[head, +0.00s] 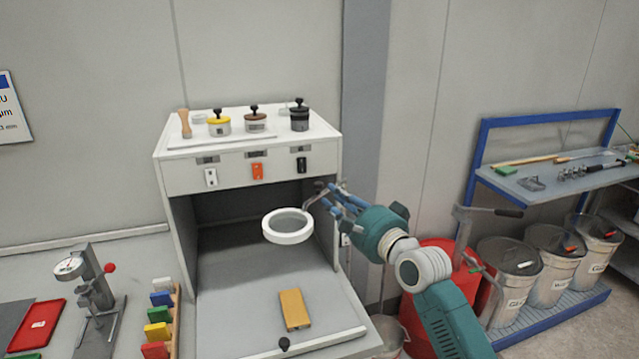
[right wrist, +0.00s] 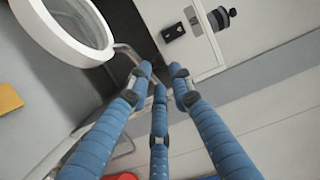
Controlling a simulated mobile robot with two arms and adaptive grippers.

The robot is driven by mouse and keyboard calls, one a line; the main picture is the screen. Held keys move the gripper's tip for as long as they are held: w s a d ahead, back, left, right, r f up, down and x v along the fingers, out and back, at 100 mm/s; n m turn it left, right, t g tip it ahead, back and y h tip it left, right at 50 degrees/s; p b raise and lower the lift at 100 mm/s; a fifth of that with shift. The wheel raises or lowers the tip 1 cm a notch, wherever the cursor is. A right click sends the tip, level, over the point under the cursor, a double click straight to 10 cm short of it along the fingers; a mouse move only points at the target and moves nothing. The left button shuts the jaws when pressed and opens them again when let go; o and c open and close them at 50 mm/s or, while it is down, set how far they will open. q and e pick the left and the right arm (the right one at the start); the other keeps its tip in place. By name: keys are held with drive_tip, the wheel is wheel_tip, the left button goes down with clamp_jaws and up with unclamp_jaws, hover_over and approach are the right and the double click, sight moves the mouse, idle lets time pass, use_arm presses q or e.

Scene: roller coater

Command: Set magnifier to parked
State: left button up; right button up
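The magnifier (head: 288,226) is a white ring with a clear lens, hanging in the front opening of the white cabinet (head: 250,174). A thin bent metal arm runs from its right side toward the cabinet's right wall. In the right wrist view the magnifier's ring (right wrist: 105,52) shows at upper left. My right gripper (head: 325,194) is just right of the ring, near the metal arm. In the right wrist view its blue fingertips (right wrist: 160,78) stand apart with nothing seen between them. One finger partly hides the metal arm, and I cannot tell whether they touch. My left gripper is out of view.
Jars and a wooden-handled tool stand on the cabinet top. A tan block (head: 294,309) lies on the cabinet floor. A red drum (head: 440,285) and a blue-framed shelf (head: 555,180) stand to the right. A dial gauge stand (head: 92,285) is at left.

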sight(321, 188)
drive_tip(key=p+x, duration=0.1)
drive_tip(key=x, duration=0.7)
drive_tip(key=shift+f, duration=0.1)
clamp_jaws()
